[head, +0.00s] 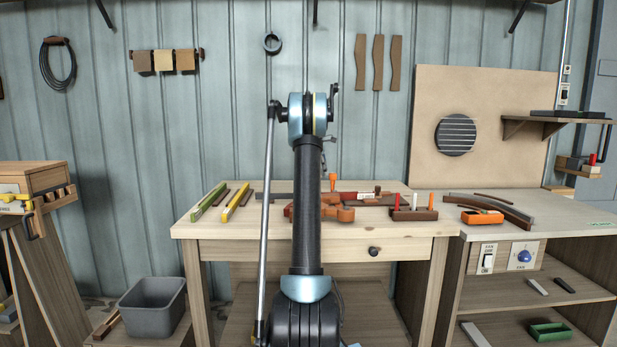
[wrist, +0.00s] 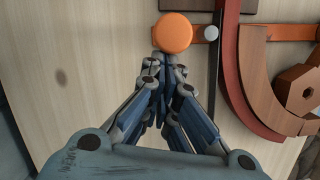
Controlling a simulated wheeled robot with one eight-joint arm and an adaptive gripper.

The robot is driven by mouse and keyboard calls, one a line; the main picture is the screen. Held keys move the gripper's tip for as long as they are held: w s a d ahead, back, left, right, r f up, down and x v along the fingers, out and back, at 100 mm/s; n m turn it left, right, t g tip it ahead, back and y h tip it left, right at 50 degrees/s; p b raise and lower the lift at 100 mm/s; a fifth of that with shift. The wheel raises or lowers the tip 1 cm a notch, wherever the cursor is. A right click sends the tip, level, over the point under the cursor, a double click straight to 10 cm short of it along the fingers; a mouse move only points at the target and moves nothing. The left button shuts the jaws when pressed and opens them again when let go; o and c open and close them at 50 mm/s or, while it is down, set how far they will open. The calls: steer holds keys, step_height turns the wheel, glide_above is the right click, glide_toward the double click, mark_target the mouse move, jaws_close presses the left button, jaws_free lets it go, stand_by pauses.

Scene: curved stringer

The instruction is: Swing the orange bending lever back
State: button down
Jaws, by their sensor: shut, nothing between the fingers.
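The orange bending lever shows in the wrist view as a round orange knob (wrist: 172,32) with a flat orange arm (wrist: 278,32) running right from it. In the head view an orange upright handle (head: 333,180), likely the same lever, stands behind my arm. My gripper (wrist: 165,68) is shut and empty, its fingertips just below the knob in the wrist view; whether they touch it I cannot tell. In the head view my arm hides the gripper. A dark red strip (wrist: 228,60) and a brown curved block (wrist: 258,85) lie to the right of the knob.
The wooden bench top (head: 222,229) is bare at its front left. A green level (head: 208,202) and a yellow one (head: 238,201) lie at the left. A tool block (head: 414,214) stands right of my arm. A grey bin (head: 152,306) is at the lower left.

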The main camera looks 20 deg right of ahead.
steer(key=shift+s+d+m, duration=0.15)
steer(key=shift+d+m, duration=0.1)
steer(key=shift+d, duration=0.45)
steer(key=shift+s+d+m, duration=0.1)
steer(key=shift+d+m, duration=0.15)
steer(key=shift+d, duration=0.45)
steer(key=w+a+r, duration=0.4)
steer(key=a+r, duration=0.2)
steer(key=r, duration=0.3)
steer(key=shift+a+r, duration=0.2)
steer(key=shift+r, duration=0.1)
